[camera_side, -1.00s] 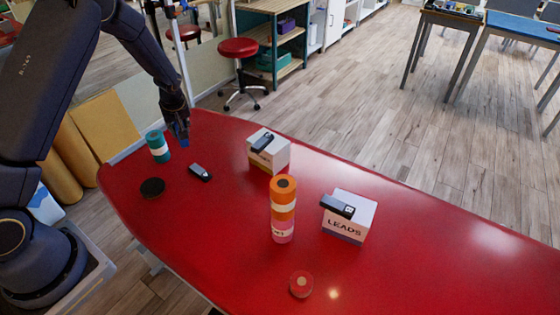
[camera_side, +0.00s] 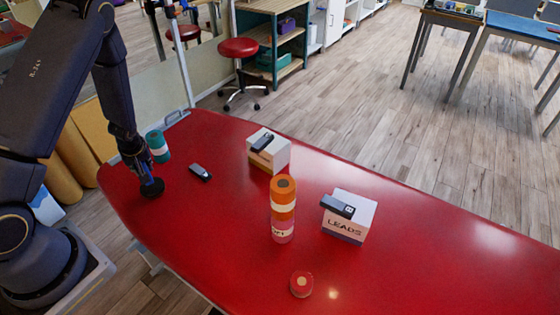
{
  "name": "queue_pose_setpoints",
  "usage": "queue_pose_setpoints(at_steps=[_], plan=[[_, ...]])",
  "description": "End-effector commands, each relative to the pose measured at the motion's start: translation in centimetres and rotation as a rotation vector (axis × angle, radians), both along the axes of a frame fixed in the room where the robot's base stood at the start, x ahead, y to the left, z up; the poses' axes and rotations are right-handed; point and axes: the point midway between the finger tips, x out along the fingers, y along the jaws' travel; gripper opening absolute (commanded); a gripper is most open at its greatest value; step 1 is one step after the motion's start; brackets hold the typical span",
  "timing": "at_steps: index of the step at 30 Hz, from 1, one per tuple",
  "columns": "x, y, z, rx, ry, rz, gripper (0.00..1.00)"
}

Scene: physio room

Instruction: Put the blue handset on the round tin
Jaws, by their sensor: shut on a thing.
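My gripper (camera_side: 138,158) is at the left end of the red table, pointing down and shut on the blue handset (camera_side: 145,170). Only a little blue shows between the dark fingers, so most of the handset is hidden. The round tin (camera_side: 153,191), a low dark disc, is directly below the fingers and partly covered by them. The handset is at or just above the tin's top; I cannot tell whether they touch.
A teal-and-white roll (camera_side: 158,147) stands close behind my gripper. A dark handset (camera_side: 200,172) lies to the right. Two boxes, one white (camera_side: 275,157) and one marked LEADS (camera_side: 350,222), carry dark handsets. An orange-and-pink stack (camera_side: 283,215) and red disc (camera_side: 301,284) are nearer the front.

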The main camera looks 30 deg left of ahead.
Motion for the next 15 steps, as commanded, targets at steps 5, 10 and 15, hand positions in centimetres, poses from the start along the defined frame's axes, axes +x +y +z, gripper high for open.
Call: queue_pose_setpoints(at_steps=[5, 10, 15], plan=[[0.0, 0.0, -2.3, 0.000, 0.003, -0.001, 0.00], [0.1, 0.0, -2.4, 0.001, -0.001, -0.001, 0.00], [0.1, 0.0, -2.6, 0.000, 0.000, -0.001, 0.00]])
